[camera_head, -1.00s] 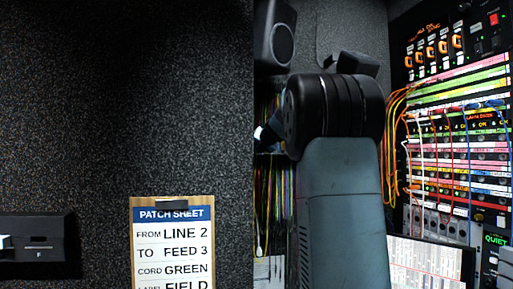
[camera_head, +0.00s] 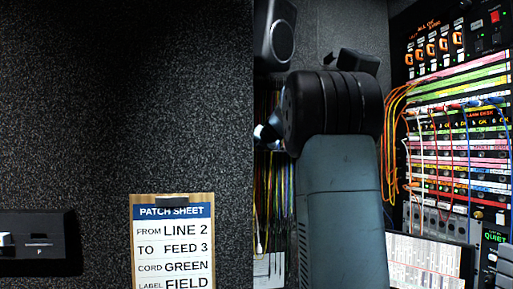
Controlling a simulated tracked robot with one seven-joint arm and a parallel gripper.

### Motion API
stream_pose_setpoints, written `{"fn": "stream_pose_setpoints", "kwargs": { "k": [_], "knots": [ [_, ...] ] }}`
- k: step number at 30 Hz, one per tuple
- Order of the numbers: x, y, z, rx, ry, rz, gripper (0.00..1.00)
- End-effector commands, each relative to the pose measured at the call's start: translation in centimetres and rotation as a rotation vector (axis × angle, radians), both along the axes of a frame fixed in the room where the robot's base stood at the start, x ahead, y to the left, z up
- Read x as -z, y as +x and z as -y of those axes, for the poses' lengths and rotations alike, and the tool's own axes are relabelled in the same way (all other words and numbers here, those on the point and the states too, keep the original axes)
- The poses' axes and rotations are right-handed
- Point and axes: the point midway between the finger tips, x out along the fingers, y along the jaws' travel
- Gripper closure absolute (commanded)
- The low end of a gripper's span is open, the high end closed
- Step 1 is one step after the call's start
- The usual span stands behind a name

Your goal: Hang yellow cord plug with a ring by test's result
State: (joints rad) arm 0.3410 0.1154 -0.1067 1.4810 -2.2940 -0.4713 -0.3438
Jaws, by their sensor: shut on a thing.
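My arm stands in the middle of the head view and hides part of what is behind it. My gripper is not visible. Several hanging cords (camera_head: 268,200), some of them yellow, show in a narrow strip left of my arm. Their upper ends are hidden. Yellow and orange cords (camera_head: 392,110) loop down the left side of the patch panel (camera_head: 465,150) at the right. I cannot make out a plug with a ring, or a test's result.
A patch sheet (camera_head: 172,245) on a clipboard reads FROM LINE 2, TO FEED 3, CORD GREEN, LABEL FIELD. A speaker (camera_head: 277,32) is at the top. A printed chart (camera_head: 425,262) stands below the panel.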

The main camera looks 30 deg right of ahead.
Motion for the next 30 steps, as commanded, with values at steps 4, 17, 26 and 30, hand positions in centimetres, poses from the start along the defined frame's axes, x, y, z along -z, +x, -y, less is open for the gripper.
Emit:
{"fn": "stream_pose_setpoints", "kwargs": {
  "k": [4,17,26,30],
  "knots": [
    [0.08,0.00,-0.08,0.000,0.000,0.000,1.00],
    [0.08,0.00,-0.10,-0.001,0.000,0.001,0.59],
    [0.11,0.01,-0.10,-0.001,0.000,0.001,0.46],
    [0.11,0.01,-0.10,-0.001,0.000,0.001,0.33]
  ]
}}
